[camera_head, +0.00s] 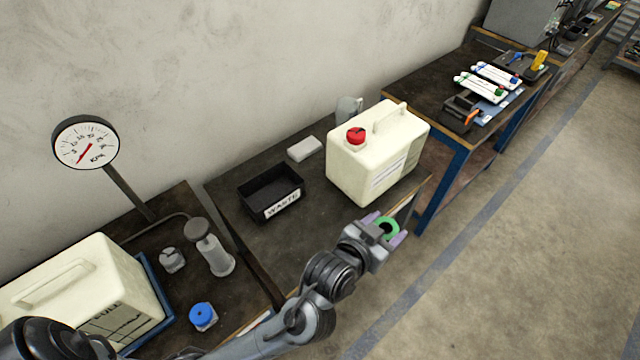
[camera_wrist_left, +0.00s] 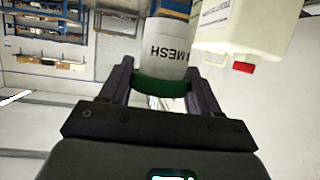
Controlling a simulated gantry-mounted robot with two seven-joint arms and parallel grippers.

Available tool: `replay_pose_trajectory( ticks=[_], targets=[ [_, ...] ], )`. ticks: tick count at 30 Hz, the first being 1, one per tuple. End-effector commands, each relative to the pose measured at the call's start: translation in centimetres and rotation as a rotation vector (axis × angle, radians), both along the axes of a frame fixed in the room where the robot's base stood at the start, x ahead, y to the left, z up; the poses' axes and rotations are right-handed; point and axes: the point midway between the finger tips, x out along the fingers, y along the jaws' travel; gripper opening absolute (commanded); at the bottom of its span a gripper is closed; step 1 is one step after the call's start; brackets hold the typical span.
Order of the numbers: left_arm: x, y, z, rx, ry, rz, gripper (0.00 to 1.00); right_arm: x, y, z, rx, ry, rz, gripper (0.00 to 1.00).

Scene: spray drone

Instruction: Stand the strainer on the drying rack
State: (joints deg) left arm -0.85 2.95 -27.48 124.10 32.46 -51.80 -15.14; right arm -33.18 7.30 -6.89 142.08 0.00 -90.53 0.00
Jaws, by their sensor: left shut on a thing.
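My left gripper (camera_head: 386,230) is over the front edge of the middle bench, just in front of the cream jug. It is shut on the strainer, whose green ring (camera_head: 389,226) shows between the fingers. In the left wrist view the strainer (camera_wrist_left: 167,46) is a white cylinder marked MESH with a green band, gripped across that band by the fingers (camera_wrist_left: 163,84). I cannot make out a drying rack for certain. My right gripper is in neither view.
The cream jug (camera_head: 372,158) with a red cap (camera_head: 356,135) stands behind the gripper. A black WASTE bin (camera_head: 270,192) and a pale block (camera_head: 304,148) sit left of it. The left bench holds another jug (camera_head: 88,290), a grey pump-like cylinder (camera_head: 216,256) and a blue-capped item (camera_head: 203,315).

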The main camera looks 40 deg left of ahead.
Motion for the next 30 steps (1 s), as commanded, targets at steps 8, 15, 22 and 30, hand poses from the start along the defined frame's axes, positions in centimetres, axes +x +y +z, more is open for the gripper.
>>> replay_pose_trajectory(
  ticks=[8, 15, 22, 30],
  targets=[
    [-3.6, 6.7, -8.4, 0.005, 0.011, 0.146, 0.28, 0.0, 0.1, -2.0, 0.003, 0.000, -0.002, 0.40],
    [-5.6, 9.4, -11.2, 0.010, 0.006, 0.202, 0.28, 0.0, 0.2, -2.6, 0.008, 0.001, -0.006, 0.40],
    [-5.0, 12.2, -13.4, 0.014, 0.005, 0.215, 0.28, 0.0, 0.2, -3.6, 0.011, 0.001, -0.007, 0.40],
    [-2.6, 17.0, -16.6, 0.014, 0.004, 0.214, 0.28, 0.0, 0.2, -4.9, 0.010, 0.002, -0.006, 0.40]
  ],
)
